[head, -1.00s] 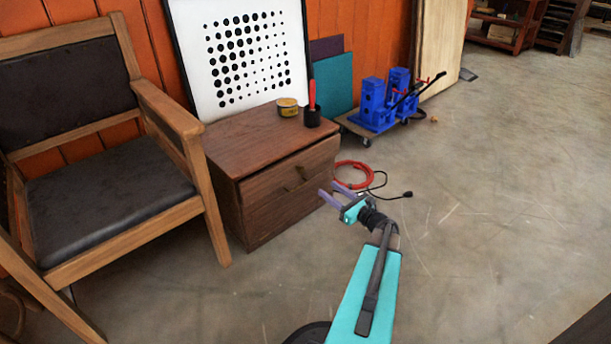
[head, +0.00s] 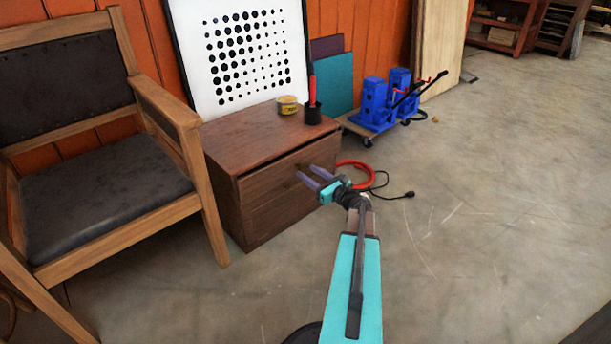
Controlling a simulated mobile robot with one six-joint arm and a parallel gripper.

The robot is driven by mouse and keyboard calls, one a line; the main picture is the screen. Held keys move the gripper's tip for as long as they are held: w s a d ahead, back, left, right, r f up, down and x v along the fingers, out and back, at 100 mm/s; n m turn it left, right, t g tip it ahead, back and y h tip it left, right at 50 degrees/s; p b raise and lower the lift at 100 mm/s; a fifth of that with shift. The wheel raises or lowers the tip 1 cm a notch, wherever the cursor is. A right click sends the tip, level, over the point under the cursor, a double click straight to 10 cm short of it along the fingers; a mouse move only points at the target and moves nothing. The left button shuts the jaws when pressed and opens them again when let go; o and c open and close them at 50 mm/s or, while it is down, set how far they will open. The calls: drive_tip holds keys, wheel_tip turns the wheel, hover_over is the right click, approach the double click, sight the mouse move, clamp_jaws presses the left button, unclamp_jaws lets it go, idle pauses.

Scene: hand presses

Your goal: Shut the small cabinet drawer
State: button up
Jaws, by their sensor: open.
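The small wooden cabinet (head: 228,142) stands on the floor between the chair and the red cable. Its upper drawer (head: 262,183) sticks out slightly, with a dark gap showing between its front and the cabinet top. My gripper (head: 305,171) is open and empty, with its two purple fingers pointing at the right half of the drawer front. The fingers cover the area of the drawer's handle. I cannot tell whether the fingertips touch the drawer front. The lower front (head: 262,222) of the cabinet looks flush.
A wooden chair (head: 110,190) with dark padding stands close on the left. A yellow tin (head: 288,105) and a black cup (head: 313,115) sit on the cabinet. A red hose (head: 356,165) lies right of it, and blue presses (head: 375,105) stand behind. Floor to the right is clear.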

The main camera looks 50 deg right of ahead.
drive_tip(key=shift+w, duration=1.15)
clamp_jaws()
